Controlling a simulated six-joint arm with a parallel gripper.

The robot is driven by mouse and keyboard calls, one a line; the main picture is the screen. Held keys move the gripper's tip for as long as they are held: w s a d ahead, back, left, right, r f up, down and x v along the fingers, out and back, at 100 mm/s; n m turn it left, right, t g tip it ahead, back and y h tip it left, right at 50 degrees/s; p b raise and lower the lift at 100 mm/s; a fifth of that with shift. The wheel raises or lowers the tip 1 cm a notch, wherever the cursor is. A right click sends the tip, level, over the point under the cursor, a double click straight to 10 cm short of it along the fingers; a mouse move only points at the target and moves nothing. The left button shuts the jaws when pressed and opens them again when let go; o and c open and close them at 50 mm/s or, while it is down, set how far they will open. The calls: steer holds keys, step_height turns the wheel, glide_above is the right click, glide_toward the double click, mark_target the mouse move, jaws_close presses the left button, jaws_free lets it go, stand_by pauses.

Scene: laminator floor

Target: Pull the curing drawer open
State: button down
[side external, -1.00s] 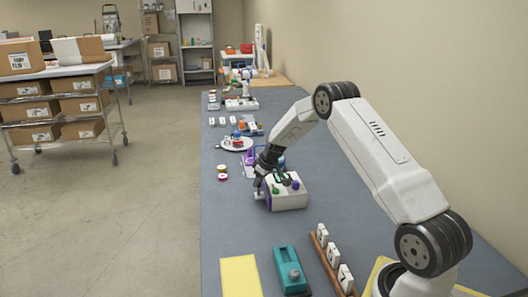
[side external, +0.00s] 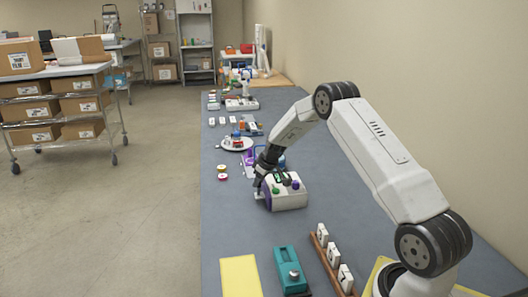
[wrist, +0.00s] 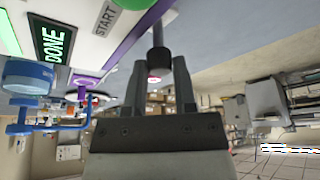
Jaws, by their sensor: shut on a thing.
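The curing unit is a white box (side external: 288,194) on the grey-blue bench, with purple trim and coloured parts on top. My gripper (side external: 259,190) is at the box's left side, low and close to the bench. In the wrist view my gripper (wrist: 158,70) is shut on a dark round knob (wrist: 158,50) beside the purple edge. I take this for the drawer's handle. How far the drawer stands out is hidden.
A white plate (side external: 236,144) with small items stands beyond the box. Small round pieces (side external: 221,172) lie to its left. Nearer are a teal device (side external: 288,270), a brown rack of white blocks (side external: 333,260) and a yellow sheet (side external: 240,277). The bench left of the box is mostly clear.

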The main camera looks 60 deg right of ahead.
steer(key=w+a, duration=0.6)
steer(key=shift+w+a, duration=0.2)
steer(key=shift+c, duration=2)
jaws_free()
steer(key=shift+r, duration=0.1)
steer(key=v, duration=0.7)
steer(key=shift+r, duration=0.3)
steer(key=shift+s, duration=0.15)
